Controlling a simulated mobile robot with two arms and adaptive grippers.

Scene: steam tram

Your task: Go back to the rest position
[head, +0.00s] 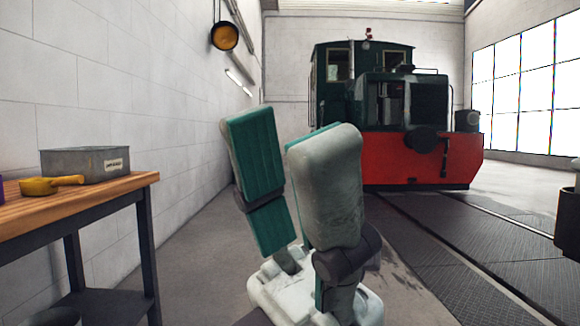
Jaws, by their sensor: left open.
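My left gripper (275,140) stands upright in the lower middle of the head view, fingers pointing up. Its two fingers with green pads are apart, and nothing is between them. It is in the air to the right of the workbench and touches nothing that I can see. My right gripper is not in view.
A wooden-topped workbench (118,188) at the left bears a grey metal box (85,166) and a yellow tool (48,185). A dark green and red tram engine (400,160) stands behind on rails. A pan-like object (224,37) hangs on the wall. Floor between bench and rails is clear.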

